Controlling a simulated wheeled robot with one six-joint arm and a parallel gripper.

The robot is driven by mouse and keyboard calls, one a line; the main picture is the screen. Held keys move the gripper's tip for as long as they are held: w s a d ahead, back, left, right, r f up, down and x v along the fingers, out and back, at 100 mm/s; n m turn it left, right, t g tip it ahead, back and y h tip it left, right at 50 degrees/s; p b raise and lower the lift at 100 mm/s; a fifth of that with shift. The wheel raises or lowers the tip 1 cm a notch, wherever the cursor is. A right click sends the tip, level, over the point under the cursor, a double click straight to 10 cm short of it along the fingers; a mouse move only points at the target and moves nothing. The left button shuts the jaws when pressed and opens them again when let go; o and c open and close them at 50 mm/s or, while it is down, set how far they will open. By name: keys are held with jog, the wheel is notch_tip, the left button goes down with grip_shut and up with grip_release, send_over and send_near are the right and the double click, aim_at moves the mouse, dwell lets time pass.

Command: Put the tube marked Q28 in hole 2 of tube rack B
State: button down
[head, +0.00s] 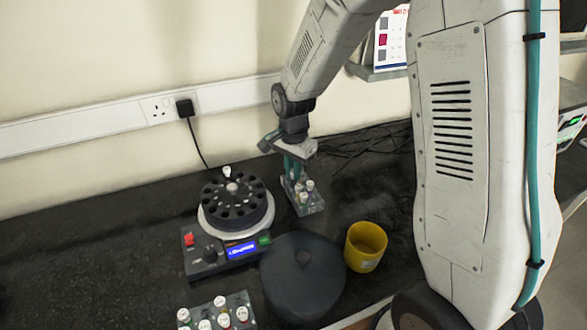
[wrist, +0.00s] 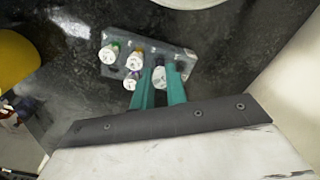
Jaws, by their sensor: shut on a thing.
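My gripper (head: 293,168) is over the far rack (head: 313,208), with its teal fingers pointing down. In the wrist view the fingers (wrist: 161,84) are shut on a white-capped tube (wrist: 159,74) at one end of that rack (wrist: 180,54). I cannot tell how deep this tube sits in its hole. Several other white-capped tubes stand in the rack, with green (wrist: 109,54), orange (wrist: 134,62) and purple (wrist: 130,82) marks. A near rack (head: 243,300) with several capped tubes stands at the bottom of the head view. The Q28 mark and rack letters are not readable.
A centrifuge (head: 235,205) with a black rotor and one white-capped tube (head: 227,171) stands left of the far rack. A dark round lid (head: 302,275) lies in front, beside a yellow cup (head: 366,246). Cables lie behind the far rack. The counter at left is clear.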

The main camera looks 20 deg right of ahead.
jog(key=shift+f, duration=0.25)
jog(key=shift+f, duration=0.75)
jog(key=shift+f, duration=0.1)
jog(key=c, duration=1)
grip_release()
jog(key=shift+r, duration=3)
